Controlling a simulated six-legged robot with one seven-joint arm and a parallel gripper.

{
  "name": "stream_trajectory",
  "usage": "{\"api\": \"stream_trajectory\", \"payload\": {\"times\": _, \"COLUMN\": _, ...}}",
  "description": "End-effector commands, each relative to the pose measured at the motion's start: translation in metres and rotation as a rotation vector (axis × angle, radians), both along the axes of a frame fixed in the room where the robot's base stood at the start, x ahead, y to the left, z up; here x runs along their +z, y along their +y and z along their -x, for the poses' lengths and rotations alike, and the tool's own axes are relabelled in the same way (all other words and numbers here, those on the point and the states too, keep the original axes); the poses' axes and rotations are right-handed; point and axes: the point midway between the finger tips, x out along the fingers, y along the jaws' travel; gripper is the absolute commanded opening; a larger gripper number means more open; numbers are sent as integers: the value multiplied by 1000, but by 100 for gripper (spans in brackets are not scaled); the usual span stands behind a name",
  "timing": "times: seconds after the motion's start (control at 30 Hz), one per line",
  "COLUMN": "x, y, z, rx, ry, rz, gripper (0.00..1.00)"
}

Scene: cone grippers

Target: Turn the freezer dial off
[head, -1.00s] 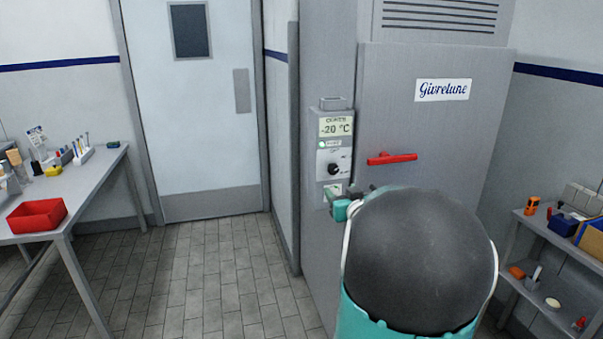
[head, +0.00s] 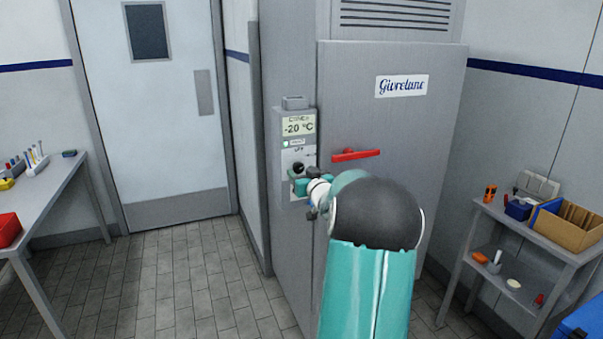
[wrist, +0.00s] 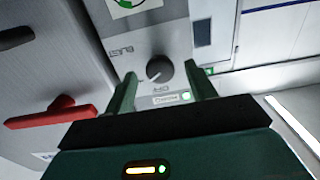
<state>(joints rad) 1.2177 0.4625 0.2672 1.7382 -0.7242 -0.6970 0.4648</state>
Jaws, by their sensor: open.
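The black freezer dial (head: 298,166) sits on the grey control box (head: 281,150) on the freezer's side, under a -20 °C display and a small green light. In the wrist view the round dial (wrist: 159,71) appears upside down. Its pale pointer mark points lower left, between the OFF label below and another label at left. My gripper (head: 299,184) is at the box, just below the dial in the head view. In the wrist view its two green fingers (wrist: 163,80) are open, one on each side of the dial. I cannot tell whether they touch it.
The red freezer door handle (head: 355,155) is just right of the box, and also shows at left in the wrist view (wrist: 48,113). A shelf unit (head: 500,215) stands at right and a table (head: 40,215) at left. The floor between is clear.

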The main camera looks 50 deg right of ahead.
Motion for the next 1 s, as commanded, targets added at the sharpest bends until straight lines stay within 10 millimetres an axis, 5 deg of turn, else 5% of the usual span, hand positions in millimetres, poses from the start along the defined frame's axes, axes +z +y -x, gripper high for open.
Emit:
{"api": "stream_trajectory", "payload": {"times": 0.37, "x": 0, "y": -5, "z": -9, "rx": -1, "ry": 0, "rz": 0, "gripper": 56}}
{"api": "stream_trajectory", "payload": {"times": 0.63, "x": 0, "y": -5, "z": -9, "rx": -1, "ry": -1, "rz": -1, "gripper": 11}}
{"api": "stream_trajectory", "payload": {"times": 1.0, "x": 0, "y": -6, "z": -9, "rx": -1, "ry": 24, "rz": 40, "gripper": 11}}
